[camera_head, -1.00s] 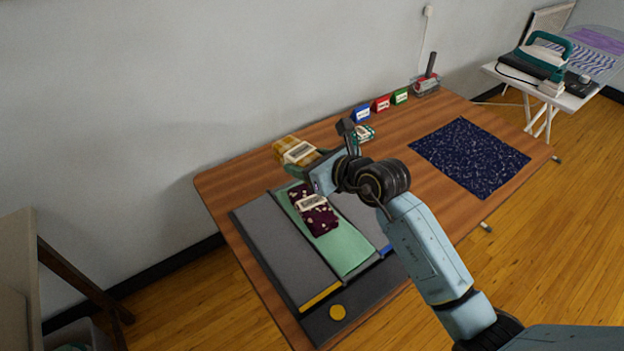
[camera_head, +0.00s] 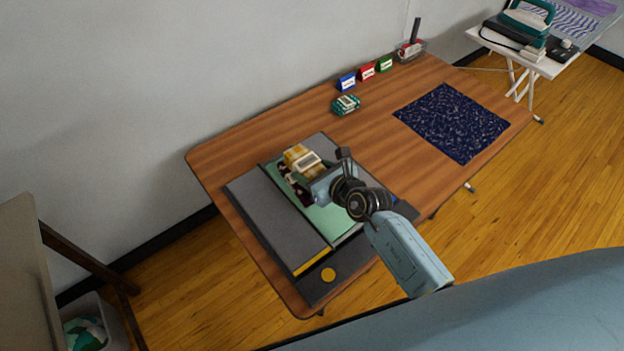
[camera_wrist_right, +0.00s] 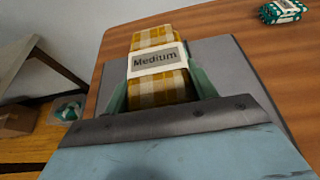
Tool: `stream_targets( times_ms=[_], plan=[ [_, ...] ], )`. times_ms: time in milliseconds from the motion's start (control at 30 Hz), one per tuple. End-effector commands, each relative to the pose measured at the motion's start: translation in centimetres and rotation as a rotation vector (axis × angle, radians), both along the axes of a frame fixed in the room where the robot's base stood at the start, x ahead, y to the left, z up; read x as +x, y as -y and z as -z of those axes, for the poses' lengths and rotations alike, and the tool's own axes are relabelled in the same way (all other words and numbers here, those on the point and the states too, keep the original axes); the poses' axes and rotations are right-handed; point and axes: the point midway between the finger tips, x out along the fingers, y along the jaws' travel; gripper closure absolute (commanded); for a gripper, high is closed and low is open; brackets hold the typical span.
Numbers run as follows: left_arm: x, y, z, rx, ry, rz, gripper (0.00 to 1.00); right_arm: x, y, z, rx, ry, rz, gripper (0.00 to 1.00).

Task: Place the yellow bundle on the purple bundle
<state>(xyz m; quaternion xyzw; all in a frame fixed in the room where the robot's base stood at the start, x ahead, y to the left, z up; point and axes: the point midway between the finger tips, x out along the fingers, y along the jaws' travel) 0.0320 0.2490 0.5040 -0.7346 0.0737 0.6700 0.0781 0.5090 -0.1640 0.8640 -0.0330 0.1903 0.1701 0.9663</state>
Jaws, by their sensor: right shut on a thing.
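The yellow bundle (camera_head: 302,158) is a yellow and white checked cloth with a white paper band; the band reads "Medium" in the right wrist view (camera_wrist_right: 155,74). My right gripper (camera_head: 306,171) is shut on it, with green fingers along its two sides. The purple bundle (camera_head: 297,187), dark with light spots, lies on the green panel of the folding board. It is mostly covered by the yellow bundle and gripper. The yellow bundle is over or very near it; I cannot tell if they touch. My left gripper is not in view.
The grey folding board (camera_head: 262,211) lies on the wooden table (camera_head: 225,160). A teal bundle (camera_head: 346,104), blue, red and green label blocks (camera_head: 367,71), and a dark blue patterned cloth (camera_head: 452,122) are farther back. An iron (camera_head: 527,20) stands on a side board.

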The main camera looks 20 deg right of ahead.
Motion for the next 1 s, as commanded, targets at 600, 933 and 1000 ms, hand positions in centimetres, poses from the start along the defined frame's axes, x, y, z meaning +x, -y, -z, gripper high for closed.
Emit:
stream_targets(
  times_ms=[600,933,1000],
  plan=[
    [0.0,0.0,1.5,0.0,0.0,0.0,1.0,0.0,0.0,3.5,-0.002,-0.002,0.0,0.42],
    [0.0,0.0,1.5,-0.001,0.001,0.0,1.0,0.0,0.0,3.4,-0.001,-0.002,0.0,0.22],
    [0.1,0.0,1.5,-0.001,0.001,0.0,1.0,0.0,0.0,3.4,-0.001,-0.002,0.0,0.22]
  ],
)
